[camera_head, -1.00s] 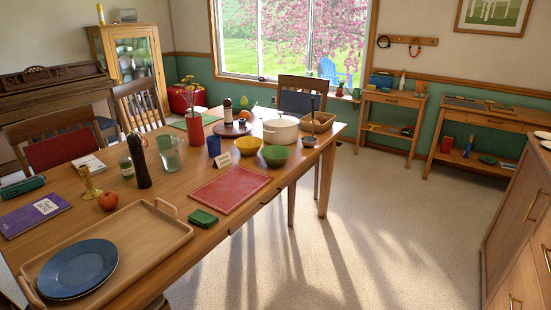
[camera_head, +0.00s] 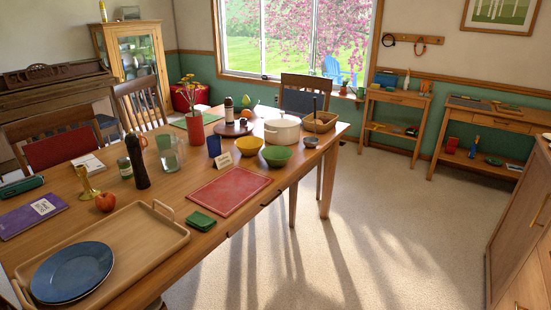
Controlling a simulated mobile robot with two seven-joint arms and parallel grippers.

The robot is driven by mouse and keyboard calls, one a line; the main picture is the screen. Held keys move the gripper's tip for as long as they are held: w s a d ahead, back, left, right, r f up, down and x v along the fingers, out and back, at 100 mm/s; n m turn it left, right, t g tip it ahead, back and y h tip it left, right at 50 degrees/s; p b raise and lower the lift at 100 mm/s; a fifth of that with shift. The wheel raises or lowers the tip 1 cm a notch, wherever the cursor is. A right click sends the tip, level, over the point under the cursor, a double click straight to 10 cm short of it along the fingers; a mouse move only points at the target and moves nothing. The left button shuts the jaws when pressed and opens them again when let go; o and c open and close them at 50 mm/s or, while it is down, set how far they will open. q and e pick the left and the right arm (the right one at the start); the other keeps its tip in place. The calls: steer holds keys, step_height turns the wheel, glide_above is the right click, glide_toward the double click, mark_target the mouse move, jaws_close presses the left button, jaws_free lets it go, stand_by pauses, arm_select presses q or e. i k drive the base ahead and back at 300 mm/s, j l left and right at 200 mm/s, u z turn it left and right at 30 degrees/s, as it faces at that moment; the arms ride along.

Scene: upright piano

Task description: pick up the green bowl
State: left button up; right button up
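The green bowl (camera_head: 276,156) stands upright on the wooden dining table (camera_head: 160,202), near its right edge. It looks empty, though its inside shows only in part. A yellow bowl (camera_head: 249,145) is just left of and behind it. A white pot (camera_head: 282,130) stands behind it. Neither of my grippers is in the head view.
A red mat (camera_head: 229,190) lies in front of the bowl, and a small dark cup (camera_head: 311,142) stands to its right. A small card (camera_head: 222,160) stands to its left. A basket (camera_head: 319,122) is behind the cup. Open floor (camera_head: 385,230) lies right of the table.

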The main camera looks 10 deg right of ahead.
mark_target(277, 157)
steer(key=i+l+u, duration=0.1)
steer(key=i+l, duration=0.15)
steer(key=i+l+u, duration=0.1)
steer(key=l, duration=0.3)
steer(key=i+l+u, duration=0.1)
steer(key=i+l, duration=0.2)
steer(key=i+l+u, duration=0.1)
steer(key=l, duration=0.35)
steer(key=i+l+u, duration=0.1)
steer(key=i+l, duration=0.2)
steer(key=i+l+u, duration=0.1)
steer(key=l, duration=0.35)
steer(key=i+l, duration=0.2)
steer(key=l, duration=0.25)
steer(key=i+l+u, duration=0.15)
steer(key=l, duration=0.25)
